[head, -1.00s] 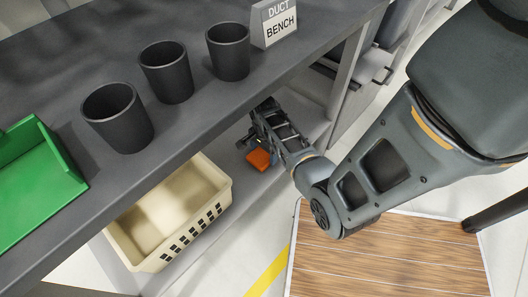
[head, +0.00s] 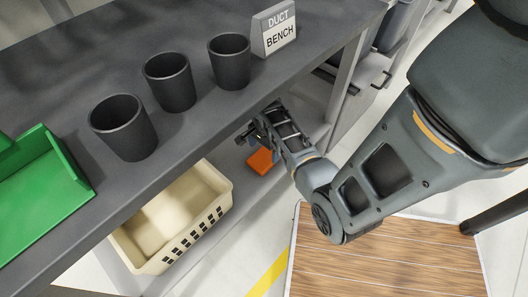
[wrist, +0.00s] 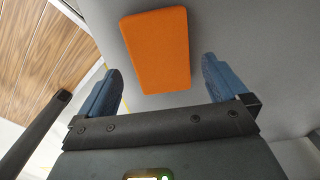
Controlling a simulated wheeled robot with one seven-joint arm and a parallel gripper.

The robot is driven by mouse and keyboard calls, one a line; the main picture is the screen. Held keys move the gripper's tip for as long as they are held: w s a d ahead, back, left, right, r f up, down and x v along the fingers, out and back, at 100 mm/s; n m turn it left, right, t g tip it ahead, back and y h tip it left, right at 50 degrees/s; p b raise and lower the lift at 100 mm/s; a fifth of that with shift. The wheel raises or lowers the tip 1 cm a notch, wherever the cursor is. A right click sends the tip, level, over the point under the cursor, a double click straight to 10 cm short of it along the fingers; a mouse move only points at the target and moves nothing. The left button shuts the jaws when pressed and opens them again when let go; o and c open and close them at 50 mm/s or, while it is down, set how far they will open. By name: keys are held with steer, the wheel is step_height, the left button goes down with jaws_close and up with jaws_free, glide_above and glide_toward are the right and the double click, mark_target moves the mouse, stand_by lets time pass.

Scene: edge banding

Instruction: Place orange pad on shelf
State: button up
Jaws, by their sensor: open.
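The orange pad (head: 262,161) lies flat on the grey lower shelf (head: 300,113) under the bench in the head view. It also shows whole in the wrist view (wrist: 158,50), a flat rectangle on the grey surface. My gripper (wrist: 170,85) is open and empty. Its two blue fingertips point toward the pad, one on each side, and the pad lies mostly beyond them. In the head view my gripper (head: 252,130) is under the bench edge, just above and beside the pad. Its fingertips are partly hard to make out there.
The dark bench top (head: 200,120) overhangs my gripper. It carries several items: black cups (head: 170,84), a green bin (head: 45,195) and a sign (head: 275,32). A cream basket (head: 160,262) stands left of the pad. A wooden board (head: 385,262) lies on the floor.

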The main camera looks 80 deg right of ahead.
mark_target(264, 157)
step_height(264, 157, up, 8)
steer(key=p, duration=0.2)
steer(key=shift+f, duration=0.1)
